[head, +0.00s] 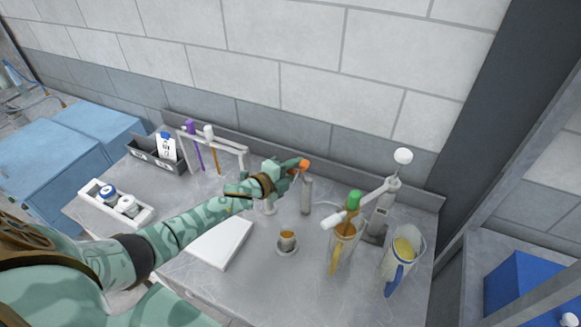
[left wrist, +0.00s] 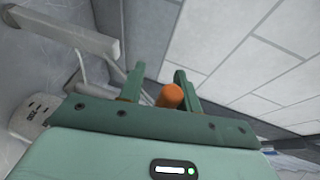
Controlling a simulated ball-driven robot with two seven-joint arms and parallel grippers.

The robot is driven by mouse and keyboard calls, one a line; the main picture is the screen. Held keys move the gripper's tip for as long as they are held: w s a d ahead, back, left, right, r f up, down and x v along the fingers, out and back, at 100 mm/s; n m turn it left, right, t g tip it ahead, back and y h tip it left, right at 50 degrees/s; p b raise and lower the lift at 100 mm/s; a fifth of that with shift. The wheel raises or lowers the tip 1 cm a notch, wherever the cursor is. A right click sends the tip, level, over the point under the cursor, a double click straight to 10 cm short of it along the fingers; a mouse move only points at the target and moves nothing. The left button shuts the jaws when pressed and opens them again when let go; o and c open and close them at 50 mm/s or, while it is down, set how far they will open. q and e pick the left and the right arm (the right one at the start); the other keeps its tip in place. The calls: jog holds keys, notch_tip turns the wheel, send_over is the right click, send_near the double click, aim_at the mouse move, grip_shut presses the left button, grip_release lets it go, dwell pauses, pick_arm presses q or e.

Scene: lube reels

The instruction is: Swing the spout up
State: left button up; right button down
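My left gripper (head: 294,166) reaches in from the left over the bench, beside an orange-tipped part (head: 304,165) near a grey upright cylinder (head: 307,196). In the left wrist view the two green fingers (left wrist: 159,70) stand apart. The orange end (left wrist: 170,96) shows between them, nearer the right finger, with a gap on its left. I cannot tell whether it touches. A grey stand (head: 380,212) at the right carries a white ball (head: 403,156) and a sloping arm with a white end (head: 333,220). Which part is the spout is not clear. My right gripper is not in view.
A jug with a yellow handle (head: 334,263) and a jug with a blue handle (head: 393,279) stand at the right. A small cup (head: 287,242) and a white slab (head: 219,243) are in front. A rack (head: 232,149), a grey bin (head: 147,158) and a white tray (head: 99,191) are left.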

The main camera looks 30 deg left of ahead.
pick_arm(q)
jog(key=shift+s+a+r+p, duration=0.15)
jog(key=shift+s+r+p, duration=0.2)
jog(key=shift+r+p, duration=0.3)
jog(key=shift+s+a+r+p, duration=0.1)
jog(key=shift+s+r+p, duration=0.25)
jog(key=shift+r+p, duration=0.3)
jog(key=shift+s+a+r+p, duration=0.45)
jog(key=shift+r+p, duration=0.2)
jog(key=shift+p, duration=0.2)
jog(key=s+a+r+p, duration=0.4)
jog(key=s+a+r, duration=0.1)
jog(key=s+r, duration=0.4)
jog(key=shift+r+p, duration=0.35)
jog(key=shift+p, duration=0.05)
jog(key=shift+s, duration=0.1)
jog(key=b+v, duration=0.3)
jog(key=v, duration=1.3)
jog(key=shift+s, duration=0.2)
